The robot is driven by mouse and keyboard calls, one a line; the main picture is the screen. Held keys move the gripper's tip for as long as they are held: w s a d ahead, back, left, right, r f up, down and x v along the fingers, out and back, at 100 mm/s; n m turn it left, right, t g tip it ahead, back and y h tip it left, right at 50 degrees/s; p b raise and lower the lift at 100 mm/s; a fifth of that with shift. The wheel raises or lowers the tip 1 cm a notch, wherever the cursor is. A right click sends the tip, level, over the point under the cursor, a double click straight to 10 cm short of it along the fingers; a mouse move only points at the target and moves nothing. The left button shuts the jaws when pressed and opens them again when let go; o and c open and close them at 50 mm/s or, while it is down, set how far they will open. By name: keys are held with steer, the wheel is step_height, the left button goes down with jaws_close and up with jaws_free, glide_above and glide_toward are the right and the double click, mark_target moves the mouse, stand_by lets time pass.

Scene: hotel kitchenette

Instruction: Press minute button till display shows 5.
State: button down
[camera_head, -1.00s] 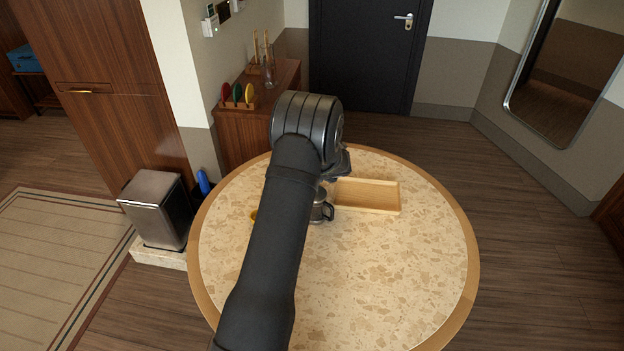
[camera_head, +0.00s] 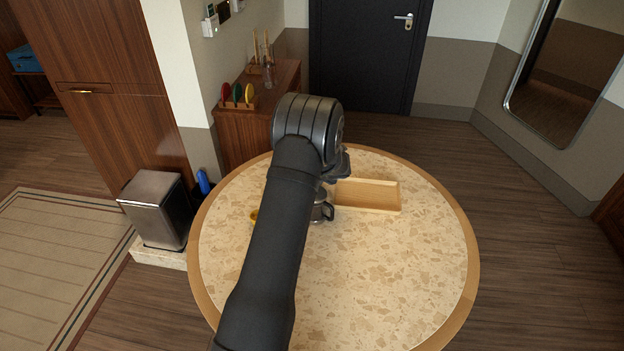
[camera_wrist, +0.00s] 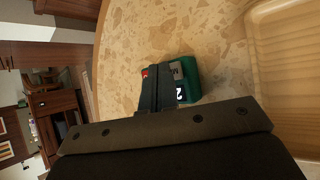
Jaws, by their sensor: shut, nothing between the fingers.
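A green timer (camera_wrist: 193,78) lies on the round table in the wrist view. Its small lit display (camera_wrist: 181,94) shows a sideways digit that looks like a 2. A grey button (camera_wrist: 177,70) sits beside the display, and a red button (camera_wrist: 145,73) shows at the far left of the timer. My gripper (camera_wrist: 158,75) is shut and empty, with its dark fingers over the timer's middle between the red and grey buttons. The fingers hide part of the timer's face. Whether the tips touch a button cannot be told. In the head view my arm hides the timer.
A wooden tray (camera_head: 367,196) lies on the round table (camera_head: 400,270), right of my arm; it also shows in the wrist view (camera_wrist: 285,60). The table's front right is clear.

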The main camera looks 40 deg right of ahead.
steer(key=shift+f, duration=0.35)
stand_by(0.7)
steer(key=shift+r, duration=0.75)
steer(key=shift+r, duration=2.55)
stand_by(0.7)
step_height(320, 180, up, 4)
steer(key=shift+f, duration=0.1)
